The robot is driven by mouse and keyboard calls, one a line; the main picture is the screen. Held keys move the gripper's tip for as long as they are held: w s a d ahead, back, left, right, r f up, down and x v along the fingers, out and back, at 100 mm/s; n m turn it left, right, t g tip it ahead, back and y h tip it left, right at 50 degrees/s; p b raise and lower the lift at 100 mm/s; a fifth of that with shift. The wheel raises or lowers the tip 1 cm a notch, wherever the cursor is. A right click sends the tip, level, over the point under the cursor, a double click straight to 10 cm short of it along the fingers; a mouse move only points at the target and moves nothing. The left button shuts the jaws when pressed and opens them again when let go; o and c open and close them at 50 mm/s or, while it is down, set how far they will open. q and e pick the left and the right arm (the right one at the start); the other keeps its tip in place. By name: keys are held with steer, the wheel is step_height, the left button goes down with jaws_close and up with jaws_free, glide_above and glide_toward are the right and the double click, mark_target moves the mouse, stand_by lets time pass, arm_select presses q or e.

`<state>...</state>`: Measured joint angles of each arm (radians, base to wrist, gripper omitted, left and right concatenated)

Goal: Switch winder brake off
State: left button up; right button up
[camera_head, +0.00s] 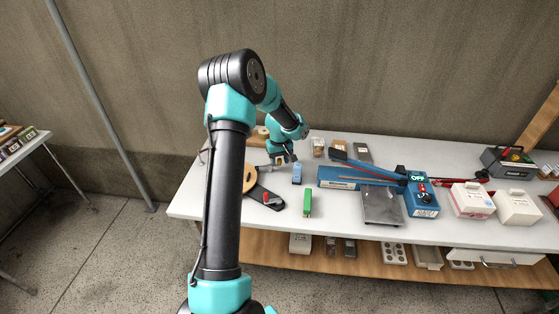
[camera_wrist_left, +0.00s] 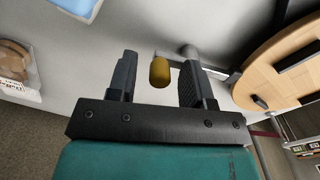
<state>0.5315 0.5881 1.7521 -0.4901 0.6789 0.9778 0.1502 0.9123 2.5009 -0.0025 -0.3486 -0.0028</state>
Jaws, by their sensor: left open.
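The winder (camera_head: 268,199) lies at the left part of the table, a dark flat base with a wooden disc and a red piece on top. My left arm hides part of it. My left gripper (camera_head: 282,160) is just behind it, pointing down. In the left wrist view, my left gripper (camera_wrist_left: 158,62) is open, with a yellow knob (camera_wrist_left: 160,72) on a grey rod showing between its fingers. I cannot tell whether they touch it. The wooden disc (camera_wrist_left: 280,60) is to the right there. I cannot tell which part is the brake. My right gripper is not in view.
A blue block (camera_head: 297,173) and a green stapler-like item (camera_head: 307,202) stand close right of the winder. Further right are a blue machine with an OFF sign (camera_head: 418,176), a metal scale (camera_head: 381,206) and boxes (camera_head: 472,200). The table's front left corner is clear.

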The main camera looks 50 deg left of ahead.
arm_select(q)
steer(key=shift+c, duration=0.2)
jaws_close()
steer(key=shift+s+d+m, duration=0.2)
steer(key=shift+m, duration=0.65)
steer(key=shift+s+d+m, duration=0.2)
steer(key=shift+m, duration=0.7)
steer(key=shift+s+d+m, duration=0.2)
steer(key=shift+m, duration=0.65)
steer(key=shift+o, duration=0.2)
jaws_free()
step_height(320, 180, up, 17)
steer(key=shift+r, duration=0.2)
